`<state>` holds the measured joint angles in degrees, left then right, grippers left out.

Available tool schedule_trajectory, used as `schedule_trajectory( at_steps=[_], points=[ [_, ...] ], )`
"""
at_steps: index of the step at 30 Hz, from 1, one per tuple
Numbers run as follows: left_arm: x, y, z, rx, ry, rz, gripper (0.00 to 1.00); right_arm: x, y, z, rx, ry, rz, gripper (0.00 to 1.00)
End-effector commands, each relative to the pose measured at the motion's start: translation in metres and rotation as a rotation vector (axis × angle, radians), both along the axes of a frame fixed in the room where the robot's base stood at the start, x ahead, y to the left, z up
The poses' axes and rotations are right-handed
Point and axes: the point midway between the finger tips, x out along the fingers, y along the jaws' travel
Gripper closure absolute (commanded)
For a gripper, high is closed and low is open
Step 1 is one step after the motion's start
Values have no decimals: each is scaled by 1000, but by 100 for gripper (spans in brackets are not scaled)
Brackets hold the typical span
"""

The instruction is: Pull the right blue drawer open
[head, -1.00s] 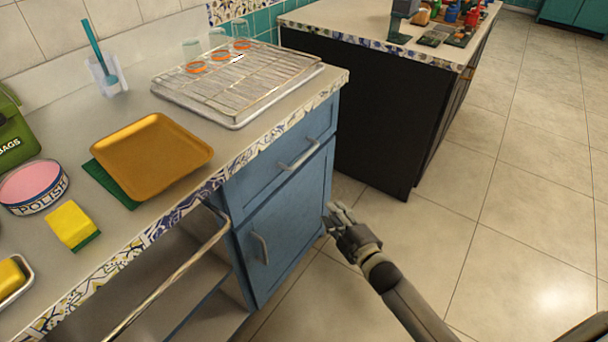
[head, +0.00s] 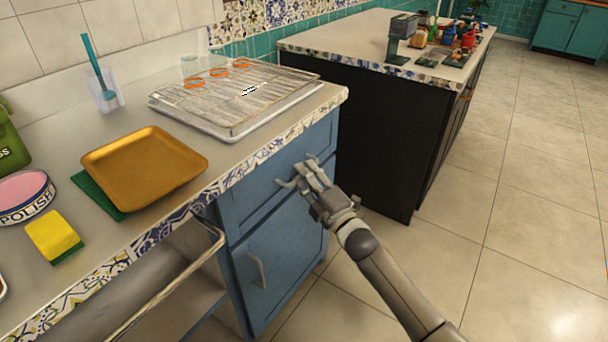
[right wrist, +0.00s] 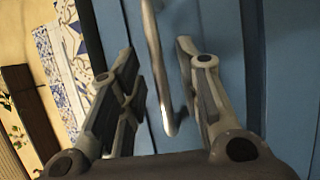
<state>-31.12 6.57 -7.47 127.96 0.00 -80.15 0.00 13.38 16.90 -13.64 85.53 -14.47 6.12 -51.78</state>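The blue drawer (head: 243,206) is the upper front of the blue cabinet, under the tiled counter edge. It looks closed. Its metal handle is mostly hidden behind my right gripper (head: 303,175) in the head view. In the right wrist view the silver handle (right wrist: 154,62) stands between the two fingers of my right gripper (right wrist: 157,75). The fingers are apart, with visible gaps beside the bar; I cannot see either one touching it. My left gripper is not in view.
Below the drawer is a blue door with its own handle (head: 257,271). A metal rail (head: 170,285) runs along an open bay to the left. A wire rack (head: 230,95) and gold tray (head: 145,168) sit on the counter (head: 60,125). A dark island (head: 355,125) stands behind; the floor right is free.

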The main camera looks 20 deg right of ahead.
Motion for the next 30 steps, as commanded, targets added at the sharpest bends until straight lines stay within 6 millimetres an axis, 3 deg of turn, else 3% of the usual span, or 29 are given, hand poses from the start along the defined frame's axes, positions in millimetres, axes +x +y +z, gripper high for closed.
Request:
schedule_trajectory(
  at_steps=[6, 14, 22, 30],
  points=[
    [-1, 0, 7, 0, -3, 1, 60, 13, 3, 2, 0, 1, -1, 68],
    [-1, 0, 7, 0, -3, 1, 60, 14, 4, 2, 0, 1, -1, 68],
    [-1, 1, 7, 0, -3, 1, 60, 14, 4, 2, 0, 1, 0, 100],
    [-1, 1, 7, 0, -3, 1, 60, 13, 4, 2, -1, 2, 0, 100]
  ],
)
